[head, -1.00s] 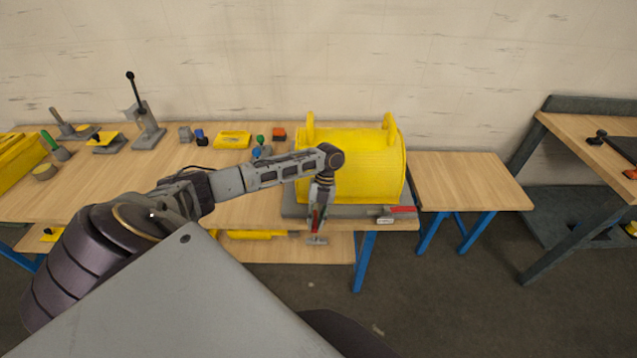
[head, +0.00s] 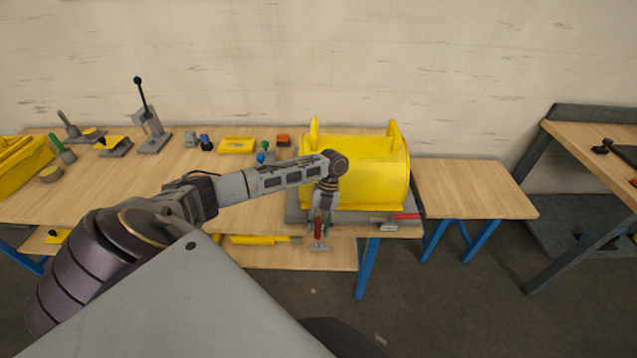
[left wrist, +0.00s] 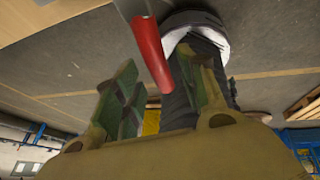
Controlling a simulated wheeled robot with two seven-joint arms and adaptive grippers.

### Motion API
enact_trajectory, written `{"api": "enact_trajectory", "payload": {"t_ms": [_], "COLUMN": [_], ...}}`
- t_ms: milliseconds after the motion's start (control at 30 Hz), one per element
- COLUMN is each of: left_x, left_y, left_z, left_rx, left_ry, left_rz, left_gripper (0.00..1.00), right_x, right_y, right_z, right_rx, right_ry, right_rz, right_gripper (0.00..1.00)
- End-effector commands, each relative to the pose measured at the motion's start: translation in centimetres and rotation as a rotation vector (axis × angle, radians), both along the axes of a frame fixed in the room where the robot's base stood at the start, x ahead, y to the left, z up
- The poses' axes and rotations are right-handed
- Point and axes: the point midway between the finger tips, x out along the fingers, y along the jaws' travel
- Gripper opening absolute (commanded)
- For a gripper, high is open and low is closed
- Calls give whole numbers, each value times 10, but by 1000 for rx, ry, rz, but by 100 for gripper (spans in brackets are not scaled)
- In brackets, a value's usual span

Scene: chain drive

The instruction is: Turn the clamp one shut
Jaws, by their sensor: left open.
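A yellow guard cover (head: 365,172) stands on a grey base at the front edge of the wooden bench. Two clamps with red handles sit along the front of this base. One red handle (head: 317,226) is at my left gripper (head: 320,222), which points down at the bench edge. The other red handle (head: 406,217) lies sideways at the right corner. In the left wrist view the near red handle (left wrist: 149,45) reaches between the open fingers (left wrist: 165,92), with no clear grip on it. Which clamp is numbered one cannot be read. My right gripper is not in view.
A lever press (head: 152,130), a yellow tray (head: 238,145) and several small coloured parts stand on the bench at left and back. A lower shelf (head: 300,255) lies under the front edge. A clear side table (head: 475,190) stands at right.

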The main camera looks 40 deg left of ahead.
Motion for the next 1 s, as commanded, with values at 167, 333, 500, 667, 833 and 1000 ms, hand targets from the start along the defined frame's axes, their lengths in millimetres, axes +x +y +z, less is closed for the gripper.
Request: {"api": "enact_trajectory", "payload": {"t_ms": [167,333,500,667,833,1000], "left_x": [4,11,21,32,41,47], "left_y": [0,2,4,7,9,11], "left_z": [8,23,46,67,89,102], "left_rx": [-1,-1,-1,-1,-1,-1], "left_ry": [-2,-3,-3,-4,-3,-2], "left_rz": [1,1,1,0,1,1], "left_gripper": [41,41,41,41,41,41], "right_x": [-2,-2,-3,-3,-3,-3], "right_y": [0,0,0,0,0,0], "right_z": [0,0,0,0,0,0], "right_rx": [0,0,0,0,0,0], "right_ry": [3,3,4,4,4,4], "right_rz": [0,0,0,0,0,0], "right_gripper": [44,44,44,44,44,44]}}
